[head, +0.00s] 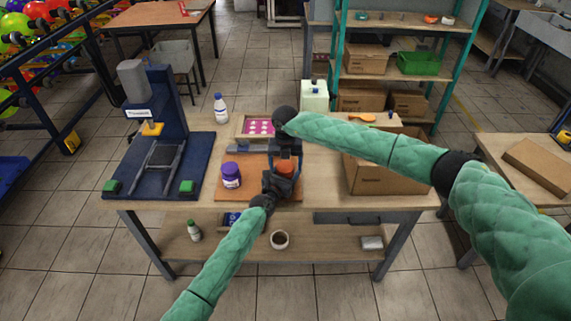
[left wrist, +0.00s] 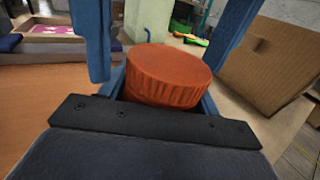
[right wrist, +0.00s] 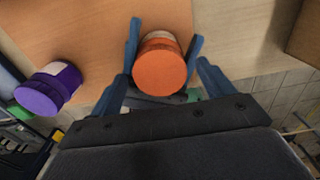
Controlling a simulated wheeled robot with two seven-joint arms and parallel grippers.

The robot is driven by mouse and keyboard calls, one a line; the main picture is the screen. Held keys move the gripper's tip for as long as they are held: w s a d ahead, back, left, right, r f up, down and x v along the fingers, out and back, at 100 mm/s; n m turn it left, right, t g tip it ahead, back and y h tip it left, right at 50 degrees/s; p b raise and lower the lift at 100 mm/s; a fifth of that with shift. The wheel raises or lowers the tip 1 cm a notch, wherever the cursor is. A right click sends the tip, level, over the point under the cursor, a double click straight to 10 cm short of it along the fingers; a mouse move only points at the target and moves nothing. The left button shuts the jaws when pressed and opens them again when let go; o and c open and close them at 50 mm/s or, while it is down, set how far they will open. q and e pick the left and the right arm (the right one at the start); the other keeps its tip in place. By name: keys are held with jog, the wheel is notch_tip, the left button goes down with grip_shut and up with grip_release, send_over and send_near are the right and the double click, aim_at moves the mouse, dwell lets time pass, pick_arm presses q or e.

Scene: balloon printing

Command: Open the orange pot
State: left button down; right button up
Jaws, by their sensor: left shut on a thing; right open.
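The orange pot (head: 286,167) stands on the orange-brown board on the table, largely hidden by my grippers in the head view. Its ribbed orange lid (left wrist: 167,76) is on it and fills the middle of the left wrist view. My left gripper (head: 281,180) comes from the front and is shut on the pot, below the lid. My right gripper (head: 286,152) is above the pot, pointing down. In the right wrist view its open blue fingers stand on either side of the lid (right wrist: 160,68), with gaps visible.
A purple pot (head: 231,176) stands left of the orange pot on the board (head: 224,194). A blue press (head: 160,165) is at the table's left, a white bottle (head: 220,108) behind. A pink-lined tray (head: 257,127) lies behind, and a cardboard box (head: 380,176) is at the right.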

jog(key=shift+r, duration=2.2)
pick_arm(q)
jog(key=shift+c, duration=1.3)
grip_release()
